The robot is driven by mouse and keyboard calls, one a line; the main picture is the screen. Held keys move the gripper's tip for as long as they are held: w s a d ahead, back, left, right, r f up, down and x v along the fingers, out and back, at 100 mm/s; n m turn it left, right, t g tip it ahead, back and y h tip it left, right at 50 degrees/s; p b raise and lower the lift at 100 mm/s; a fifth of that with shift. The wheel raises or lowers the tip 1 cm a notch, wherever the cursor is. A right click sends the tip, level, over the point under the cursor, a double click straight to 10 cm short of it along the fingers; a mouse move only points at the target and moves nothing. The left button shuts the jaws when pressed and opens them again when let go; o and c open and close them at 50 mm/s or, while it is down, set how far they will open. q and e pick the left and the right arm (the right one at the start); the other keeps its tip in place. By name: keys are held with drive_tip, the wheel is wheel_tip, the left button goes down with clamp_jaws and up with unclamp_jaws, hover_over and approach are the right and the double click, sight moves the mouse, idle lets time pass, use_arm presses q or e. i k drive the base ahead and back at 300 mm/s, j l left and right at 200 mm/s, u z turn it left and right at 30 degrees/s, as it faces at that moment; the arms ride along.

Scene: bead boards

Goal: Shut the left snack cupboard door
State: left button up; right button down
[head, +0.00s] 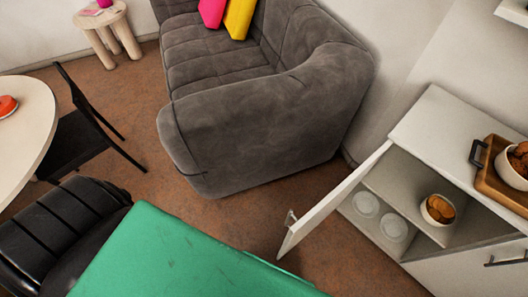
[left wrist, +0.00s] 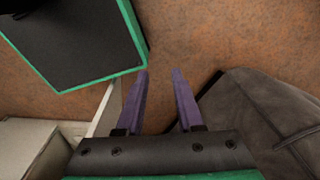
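The white snack cupboard (head: 440,140) stands at the right of the head view. Its left door (head: 335,200) stands wide open, swung out toward the room, with a small metal handle (head: 290,218) near its free edge. In the left wrist view, a pale panel that looks like this door (left wrist: 104,112) is close beside the left finger; I cannot tell whether they touch. My left gripper (left wrist: 160,74) has purple fingers, apart and empty, pointing over the brown floor. Neither gripper shows in the head view.
Inside the cupboard are a bowl of snacks (head: 438,209) and two pale round dishes (head: 393,227). A wooden tray (head: 490,182) with a bowl sits on top. A grey sofa (head: 250,130) stands left of the door, with a strip of bare floor between them.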

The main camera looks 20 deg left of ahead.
sight(318, 211)
drive_tip(key=j+z, duration=0.3)
drive_tip(key=j, duration=0.15)
drive_tip(key=k+j+z, duration=0.1)
drive_tip(key=j+z, duration=0.15)
drive_tip(key=j, duration=0.2)
drive_tip(key=k+j+z, duration=0.15)
drive_tip(key=j+z, duration=0.15)
drive_tip(key=k+j+z, duration=0.15)
drive_tip(key=j+z, duration=0.15)
drive_tip(key=j, duration=0.2)
drive_tip(key=k+j+z, duration=0.55)
drive_tip(key=j, duration=0.15)
drive_tip(key=i+u, duration=0.25)
